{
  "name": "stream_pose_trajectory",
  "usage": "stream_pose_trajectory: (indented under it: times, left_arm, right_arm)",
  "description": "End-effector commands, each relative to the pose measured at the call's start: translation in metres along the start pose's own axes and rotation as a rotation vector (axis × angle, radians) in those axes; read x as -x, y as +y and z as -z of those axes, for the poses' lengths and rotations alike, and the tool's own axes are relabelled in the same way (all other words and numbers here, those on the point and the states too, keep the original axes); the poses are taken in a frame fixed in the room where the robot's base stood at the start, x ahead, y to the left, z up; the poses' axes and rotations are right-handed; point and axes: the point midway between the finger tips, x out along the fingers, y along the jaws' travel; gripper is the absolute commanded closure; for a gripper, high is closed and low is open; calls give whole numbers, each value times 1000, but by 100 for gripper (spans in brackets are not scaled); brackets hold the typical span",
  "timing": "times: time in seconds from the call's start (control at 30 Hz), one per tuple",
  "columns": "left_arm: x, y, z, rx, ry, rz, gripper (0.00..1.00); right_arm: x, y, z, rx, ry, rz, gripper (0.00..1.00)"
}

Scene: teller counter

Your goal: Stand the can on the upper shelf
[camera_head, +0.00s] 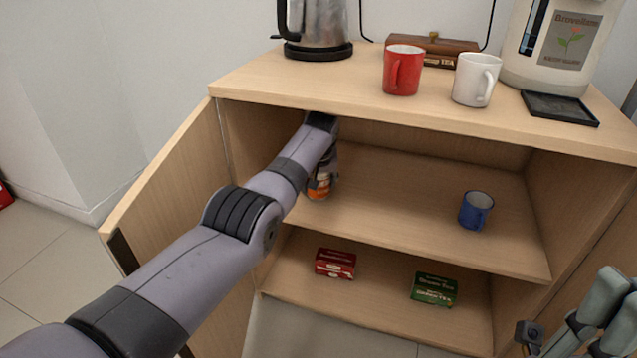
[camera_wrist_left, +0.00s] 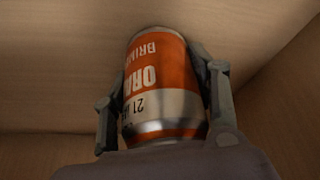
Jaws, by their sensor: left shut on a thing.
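The orange and white can (camera_head: 320,186) is inside the open cabinet, at the left end of the upper shelf (camera_head: 400,210). It is partly hidden behind my left arm in the head view. In the left wrist view the can (camera_wrist_left: 163,85) sits between both fingers of my left gripper (camera_wrist_left: 165,95), which is shut on it. I cannot tell whether its base touches the shelf. My right gripper (camera_head: 590,325) is at the lower right of the head view, outside the cabinet; its fingertips are not clear.
A blue mug (camera_head: 475,211) stands on the upper shelf to the right. A red box (camera_head: 335,263) and a green box (camera_head: 434,289) lie on the lower shelf. The open left door (camera_head: 170,190) is beside my left arm. A red mug (camera_head: 403,70) and white mug (camera_head: 475,80) stand on top.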

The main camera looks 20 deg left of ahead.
Motion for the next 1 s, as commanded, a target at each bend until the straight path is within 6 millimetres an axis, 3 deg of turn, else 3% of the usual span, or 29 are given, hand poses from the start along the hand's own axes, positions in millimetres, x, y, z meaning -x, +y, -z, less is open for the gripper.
stream_pose_trajectory:
  times: [0.3,0.7,1.0]
  left_arm:
    - [-1,0,0,0,-1,0,26]
    - [4,0,1,0,-1,0,26]
    - [38,0,0,-1,-2,0,26]
  right_arm:
    - [0,0,0,0,1,1,100]
    - [-2,0,1,0,-5,-3,100]
    - [-29,0,4,-1,-41,-10,100]
